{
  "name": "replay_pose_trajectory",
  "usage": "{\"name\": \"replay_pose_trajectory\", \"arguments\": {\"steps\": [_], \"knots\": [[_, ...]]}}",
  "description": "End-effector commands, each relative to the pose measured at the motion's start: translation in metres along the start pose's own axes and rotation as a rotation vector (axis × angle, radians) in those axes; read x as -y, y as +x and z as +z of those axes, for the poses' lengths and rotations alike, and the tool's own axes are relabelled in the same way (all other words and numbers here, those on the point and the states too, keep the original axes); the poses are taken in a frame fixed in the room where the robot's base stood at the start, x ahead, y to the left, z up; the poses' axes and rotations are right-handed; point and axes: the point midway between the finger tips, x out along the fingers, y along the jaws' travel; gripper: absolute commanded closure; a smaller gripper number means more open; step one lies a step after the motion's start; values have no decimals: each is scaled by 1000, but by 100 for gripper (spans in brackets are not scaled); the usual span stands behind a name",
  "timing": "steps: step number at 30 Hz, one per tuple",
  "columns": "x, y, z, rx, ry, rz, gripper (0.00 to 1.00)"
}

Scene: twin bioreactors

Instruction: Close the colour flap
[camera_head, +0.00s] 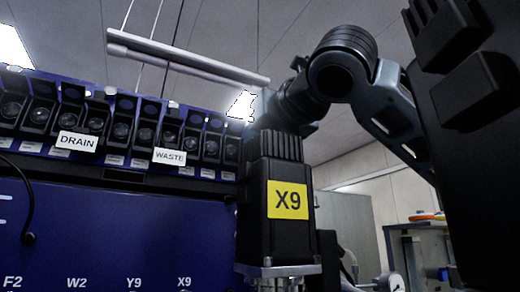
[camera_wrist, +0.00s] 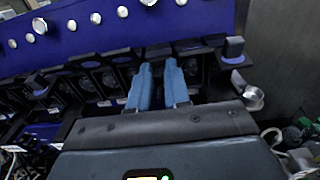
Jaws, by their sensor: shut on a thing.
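A row of black valve-like units (camera_head: 120,130) with round dark faces and raised tops runs along the blue cabinet in the head view. I cannot pick out a flap of a distinct colour. In the wrist view the same row (camera_wrist: 110,75) crosses the middle. My gripper (camera_wrist: 158,70) has two blue fingers reaching into this row near its right end. The fingers are shut on a dark part of the row, a narrow piece that is hard to make out between them.
White DRAIN (camera_head: 77,141) and WASTE (camera_head: 169,156) labels hang on the units. A grey horizontal bar (camera_head: 190,62) crosses above.

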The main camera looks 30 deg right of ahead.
Motion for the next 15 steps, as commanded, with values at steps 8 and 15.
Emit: {"name": "replay_pose_trajectory", "arguments": {"steps": [8,15], "knots": [[0,0,0,30,-1,0,100],[0,0,0,29,-1,0,74]]}}
